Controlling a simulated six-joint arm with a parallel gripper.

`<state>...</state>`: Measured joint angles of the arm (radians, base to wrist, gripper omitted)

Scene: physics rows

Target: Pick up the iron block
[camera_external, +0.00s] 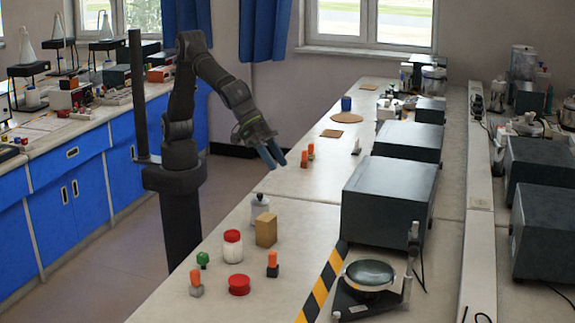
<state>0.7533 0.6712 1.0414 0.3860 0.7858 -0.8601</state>
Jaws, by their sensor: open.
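No block is labelled, so I cannot tell for certain which one is iron. A small grey block (197,291) with an orange piece on top sits at the front left of the bench. A darker block (272,271) with an orange piece on top stands to its right. A tan upright block (266,230) stands behind them. My gripper (274,158) is open and apparently empty, raised above the bench's left edge, behind and above these blocks. Its blue-grey fingers point down and to the right.
A white jar with a red lid (232,246), a grey bottle (260,206), a red disc (239,285) and a green piece (203,260) stand close by. A striped strip (322,284) borders a round glass dish (369,274). Large dark boxes (390,200) stand right.

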